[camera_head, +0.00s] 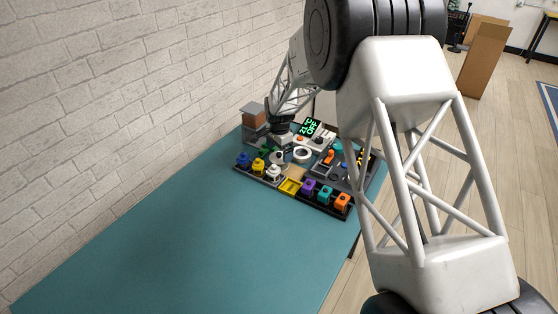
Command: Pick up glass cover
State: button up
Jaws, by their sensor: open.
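I cannot make out the glass cover for certain among the small items at the far end of the teal table (170,235). My gripper (277,157) is small and far off in the head view, pointing down over the left part of the cluster of items. It is open. Its fingertips are hard to make out, and I cannot tell what lies directly between or under them. A white ring-shaped item (302,154) is just to its right.
Blue, yellow and white pieces (258,167) stand in a row at left. A display with green text (311,127) stands behind. A brick wall (120,100) borders the table; its near part is clear.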

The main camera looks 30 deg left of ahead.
aim_at(280, 160)
jog(key=shift+w+d+f, duration=0.1)
jog(key=shift+f, duration=2.45)
jog(key=c, duration=0.8)
jog(key=shift+r, duration=0.1)
jog(key=shift+r, duration=4.9)
jog(key=shift+m, duration=0.6)
jog(key=w+d, duration=0.1)
jog(key=w, duration=0.2)
jog(key=w+d, duration=0.2)
jog(key=w, duration=0.1)
jog(key=w+d, duration=0.2)
jog(key=w, duration=0.1)
